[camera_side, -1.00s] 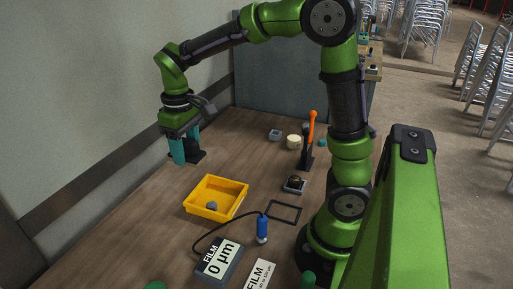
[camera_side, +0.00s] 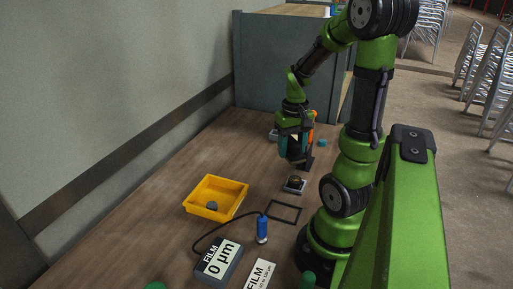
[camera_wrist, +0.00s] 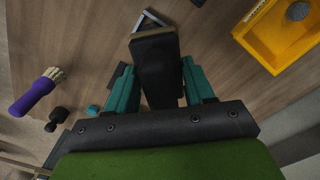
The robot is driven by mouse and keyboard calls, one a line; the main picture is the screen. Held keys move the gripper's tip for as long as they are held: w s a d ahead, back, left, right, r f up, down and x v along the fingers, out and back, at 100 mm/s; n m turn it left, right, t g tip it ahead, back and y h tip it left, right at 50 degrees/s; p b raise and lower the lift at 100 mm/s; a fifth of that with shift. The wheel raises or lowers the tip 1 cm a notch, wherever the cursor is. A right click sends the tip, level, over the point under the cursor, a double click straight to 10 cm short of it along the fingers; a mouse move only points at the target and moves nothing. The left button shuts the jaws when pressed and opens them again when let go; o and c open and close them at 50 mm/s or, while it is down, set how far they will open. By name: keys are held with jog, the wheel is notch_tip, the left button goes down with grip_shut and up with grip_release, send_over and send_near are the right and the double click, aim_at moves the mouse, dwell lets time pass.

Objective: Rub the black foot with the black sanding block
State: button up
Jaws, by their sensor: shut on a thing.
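My gripper (camera_side: 296,148) has teal fingers and points down at the back of the table. In the wrist view my gripper (camera_wrist: 160,88) is shut on the black sanding block (camera_wrist: 155,62), which sticks out beyond the fingertips. A dark rounded piece, which looks like the black foot (camera_side: 295,180), sits in a grey square holder (camera_side: 288,190) just in front of and below my gripper in the side view. The block is apart from it. In the wrist view the holder's pale edge (camera_wrist: 146,17) shows beyond the block, which hides most of it.
A yellow bin (camera_side: 190,208) with a grey lump stands to the left. A black frame (camera_side: 284,211), a film gauge (camera_side: 219,260) with a blue probe (camera_side: 262,228) and a card lie nearer. An orange-topped tool stands behind my gripper. A purple-handled brush (camera_wrist: 35,95) shows in the wrist view.

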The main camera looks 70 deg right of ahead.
aim_at(290, 177)
jog(key=shift+d+f, duration=0.1)
jog(key=shift+f, duration=3.6)
jog(key=shift+s+f, duration=0.15)
jog(key=shift+f, duration=0.1)
jog(key=shift+s+f, duration=0.1)
jog(key=shift+s, duration=1.6)
jog(key=shift+w, duration=1.75)
jog(key=shift+w+r, duration=0.2)
jog(key=shift+w, duration=0.1)
jog(key=shift+s+r, duration=0.1)
jog(key=shift+r, duration=3.75)
